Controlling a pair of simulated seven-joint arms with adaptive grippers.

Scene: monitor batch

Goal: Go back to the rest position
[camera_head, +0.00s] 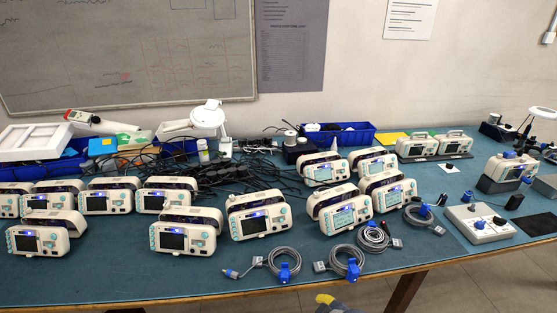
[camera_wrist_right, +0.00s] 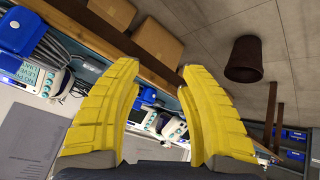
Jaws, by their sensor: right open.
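My right gripper (camera_wrist_right: 158,66) shows in the right wrist view as two yellow fingers spread apart, with nothing between them. In the head view a small yellow and grey tip (camera_head: 328,300) shows at the bottom edge, in front of the table; I cannot tell for sure which arm it belongs to. My left gripper is not otherwise seen. The blue-topped table (camera_head: 190,285) holds several white monitors, such as one at the front left (camera_head: 38,242) and one at the front middle (camera_head: 260,222).
Coiled grey cables (camera_head: 345,262) lie along the table's front. A control box (camera_head: 480,222) stands at the right. Blue bins (camera_head: 340,138) and a tangle of black cables fill the back. The right wrist view shows cardboard boxes (camera_wrist_right: 158,40) and a dark bin (camera_wrist_right: 245,60).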

